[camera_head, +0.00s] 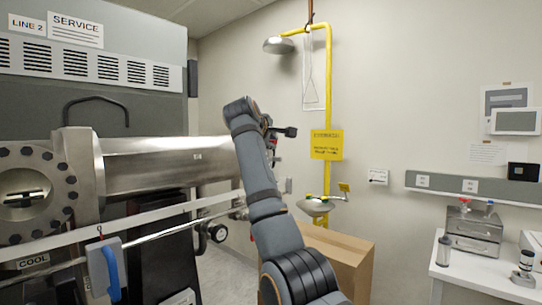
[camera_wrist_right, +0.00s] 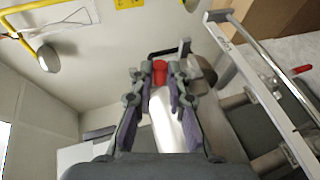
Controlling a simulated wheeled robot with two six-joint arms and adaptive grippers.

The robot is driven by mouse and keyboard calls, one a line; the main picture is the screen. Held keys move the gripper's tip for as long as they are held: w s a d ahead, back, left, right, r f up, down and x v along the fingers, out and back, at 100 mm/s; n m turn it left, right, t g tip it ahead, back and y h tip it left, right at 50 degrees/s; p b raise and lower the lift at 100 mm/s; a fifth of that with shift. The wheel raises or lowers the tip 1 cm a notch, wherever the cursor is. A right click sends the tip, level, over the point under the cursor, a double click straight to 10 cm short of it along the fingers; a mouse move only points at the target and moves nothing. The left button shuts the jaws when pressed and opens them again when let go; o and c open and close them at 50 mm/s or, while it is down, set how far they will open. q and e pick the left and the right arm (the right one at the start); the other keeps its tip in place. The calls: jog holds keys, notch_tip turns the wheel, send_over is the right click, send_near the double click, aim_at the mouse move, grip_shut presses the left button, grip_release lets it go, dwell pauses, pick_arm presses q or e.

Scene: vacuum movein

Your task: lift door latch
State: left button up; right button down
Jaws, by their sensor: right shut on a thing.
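My right arm reaches up over the steel cylinder (camera_head: 165,168) in the head view, and its gripper (camera_head: 268,128) is partly hidden behind its own wrist. In the wrist view the right gripper (camera_wrist_right: 156,82) has its two fingers closed around a short red piece (camera_wrist_right: 160,70). A bright steel tube (camera_wrist_right: 168,118) shows between the fingers below that piece. A dark bent bar with a grey block (camera_wrist_right: 184,47) lies just past the fingertips. I cannot tell for certain which part is the door latch. My left gripper is out of view.
A bolted round flange (camera_head: 35,190) and a blue handle (camera_head: 110,271) are at the left. A rail (camera_head: 150,240) runs below the cylinder. A cardboard box (camera_head: 345,262) and a white bench (camera_head: 480,278) stand at the right. A yellow shower pipe (camera_head: 327,90) rises behind.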

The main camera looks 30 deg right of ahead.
jog(key=shift+a+f+n+t+h+b, duration=0.4)
jog(key=shift+t+h+b, duration=0.3)
jog(key=shift+b, duration=0.7)
jog(key=shift+d, duration=0.1)
jog(key=shift+f, duration=0.1)
jog(key=c, duration=1.7)
grip_release()
jog(key=shift+c, duration=0.2)
jog(key=o, duration=0.4)
jog(key=shift+s, duration=0.1)
jog(key=v, duration=1.2)
